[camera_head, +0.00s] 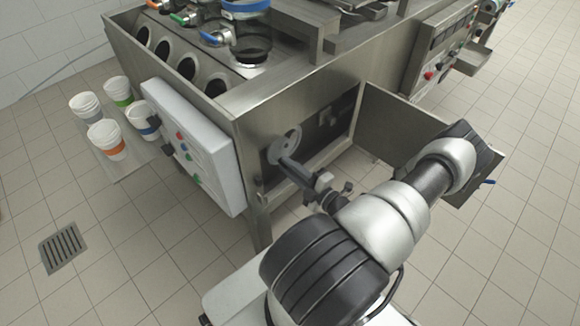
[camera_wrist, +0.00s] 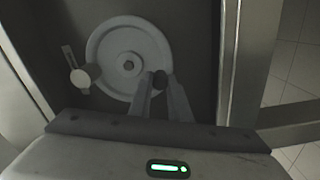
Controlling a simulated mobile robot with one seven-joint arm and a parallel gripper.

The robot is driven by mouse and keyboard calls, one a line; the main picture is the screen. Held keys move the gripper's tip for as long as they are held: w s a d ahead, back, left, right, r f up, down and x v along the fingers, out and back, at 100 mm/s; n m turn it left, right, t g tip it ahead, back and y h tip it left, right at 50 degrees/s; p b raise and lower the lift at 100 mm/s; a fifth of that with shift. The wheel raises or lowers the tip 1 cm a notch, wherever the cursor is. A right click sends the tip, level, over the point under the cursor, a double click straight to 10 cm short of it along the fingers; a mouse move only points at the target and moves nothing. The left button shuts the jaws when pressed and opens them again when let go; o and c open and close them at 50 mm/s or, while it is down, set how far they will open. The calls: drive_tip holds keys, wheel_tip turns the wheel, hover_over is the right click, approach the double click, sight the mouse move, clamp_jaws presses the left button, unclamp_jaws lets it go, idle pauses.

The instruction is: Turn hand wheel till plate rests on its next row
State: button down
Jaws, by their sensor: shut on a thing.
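The hand wheel (camera_head: 285,145) is a light grey disc inside the open bay at the front of the steel machine. In the wrist view the wheel (camera_wrist: 118,48) faces me, with a round hub at its centre and a small dark knob (camera_wrist: 159,79) at its lower right rim. My gripper (camera_wrist: 160,84) is shut on this knob, one finger on each side. In the head view my gripper (camera_head: 285,158) reaches into the bay, and its tips are too small to see clearly. The plate is not clear in either view.
A round pale knob on a short lever (camera_wrist: 80,76) sits left of the wheel. An open door panel (camera_head: 400,125) stands right of the bay. A white control box (camera_head: 185,140) is on the left, near stacked cups (camera_head: 107,139). Steel frame posts flank the wrist view.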

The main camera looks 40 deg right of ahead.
drive_tip(key=shift+a, duration=0.1)
drive_tip(key=c, duration=1.6)
unclamp_jaws()
drive_tip(key=shift+c, duration=0.2)
drive_tip(key=shift+s, duration=0.1)
drive_tip(key=s+d+p, duration=0.1)
drive_tip(key=s, duration=1.6)
drive_tip(key=shift+d, duration=0.3)
drive_tip(key=shift+r, duration=0.1)
